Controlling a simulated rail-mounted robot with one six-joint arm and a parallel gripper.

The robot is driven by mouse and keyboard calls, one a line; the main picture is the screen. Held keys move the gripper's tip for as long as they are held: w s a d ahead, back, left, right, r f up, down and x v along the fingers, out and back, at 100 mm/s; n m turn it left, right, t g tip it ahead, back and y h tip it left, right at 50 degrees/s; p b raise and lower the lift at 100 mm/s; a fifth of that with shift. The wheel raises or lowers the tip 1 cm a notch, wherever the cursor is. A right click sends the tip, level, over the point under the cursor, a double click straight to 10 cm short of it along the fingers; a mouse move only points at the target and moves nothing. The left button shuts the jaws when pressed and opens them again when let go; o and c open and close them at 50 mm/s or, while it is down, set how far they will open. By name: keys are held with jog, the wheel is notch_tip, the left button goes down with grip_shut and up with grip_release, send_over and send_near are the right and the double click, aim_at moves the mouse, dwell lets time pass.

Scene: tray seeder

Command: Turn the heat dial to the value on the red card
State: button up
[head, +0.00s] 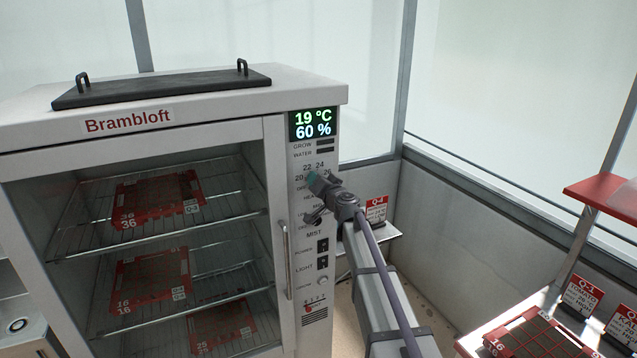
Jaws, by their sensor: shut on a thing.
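The white cabinet's control panel (315,255) has a heat dial (311,177) ringed by numbers; I can read 20, 22 and 24, and a further one at the right is partly hidden. My gripper (315,182) is at the dial, shut on it, and covers most of it, so the pointer's setting cannot be read. The display (313,124) above shows 19 °C and 60 %. A red card marked Q-4 (376,212) stands behind my arm; its small print is not legible. Another red card, Q-1 (582,296), stands at the right; its lines are small.
A second dial and MIST and LIGHT switches (323,254) sit below the gripper. The cabinet's door handle (286,260) is just left of the panel. Red seed trays (152,277) rest on the wire shelves. A red shelf (600,195) juts out at right.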

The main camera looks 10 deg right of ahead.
jog(key=m, duration=2.2)
jog(key=shift+f+b, duration=0.35)
jog(key=shift+m, duration=0.4)
jog(key=o, duration=0.9)
jog(key=shift+s, duration=0.1)
jog(key=v, duration=1)
jog(key=shift+s, duration=0.35)
